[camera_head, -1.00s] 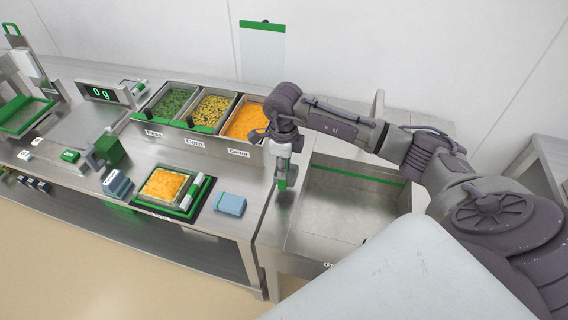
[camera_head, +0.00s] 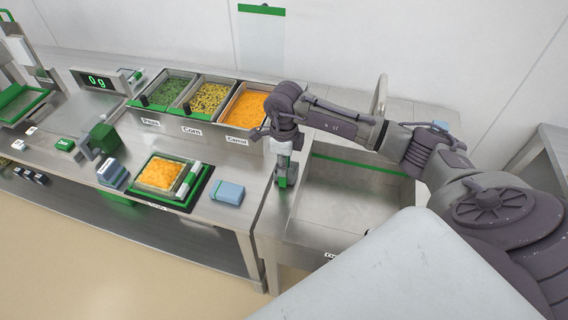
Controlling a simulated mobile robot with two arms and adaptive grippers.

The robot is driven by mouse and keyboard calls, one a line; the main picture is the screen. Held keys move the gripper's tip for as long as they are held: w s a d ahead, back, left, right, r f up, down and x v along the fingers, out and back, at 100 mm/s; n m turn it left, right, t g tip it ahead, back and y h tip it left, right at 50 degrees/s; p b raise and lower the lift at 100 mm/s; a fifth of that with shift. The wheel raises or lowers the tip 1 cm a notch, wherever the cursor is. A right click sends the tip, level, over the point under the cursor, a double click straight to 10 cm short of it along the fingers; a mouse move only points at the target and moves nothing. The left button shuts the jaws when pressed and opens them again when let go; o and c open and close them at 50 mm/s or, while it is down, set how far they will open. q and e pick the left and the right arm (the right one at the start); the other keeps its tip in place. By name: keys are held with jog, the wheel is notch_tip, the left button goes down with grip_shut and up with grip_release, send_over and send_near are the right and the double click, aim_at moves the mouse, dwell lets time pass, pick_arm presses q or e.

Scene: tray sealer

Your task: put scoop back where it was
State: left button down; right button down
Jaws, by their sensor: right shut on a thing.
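My right gripper (camera_head: 285,173) hangs pointing down over the gap between the counter and the sink-like basin, to the right of the carrot bin. It is shut on the scoop (camera_head: 283,182), of which a green and dark part shows at the fingers; the rest is hard to make out. The carrot bin (camera_head: 237,138) holds orange pieces and shows no scoop handle. The corn bin (camera_head: 192,128) and the peas bin (camera_head: 150,120) each have a dark handle at the front left. My left gripper is out of view.
A tray of carrot (camera_head: 158,174) sits in a green-edged holder at the counter front. A light blue block (camera_head: 228,193) lies to its right. The steel basin (camera_head: 330,200) to the right is empty. A scale display (camera_head: 98,81) reads 0 g.

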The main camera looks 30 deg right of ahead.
dwell(0.4)
jog(key=c, duration=0.9)
grip_release()
jog(key=shift+f, duration=0.1)
jog(key=c, duration=0.3)
jog(key=shift+r+p, duration=2.1)
jog(key=shift+r, duration=1.45)
jog(key=shift+s, duration=0.1)
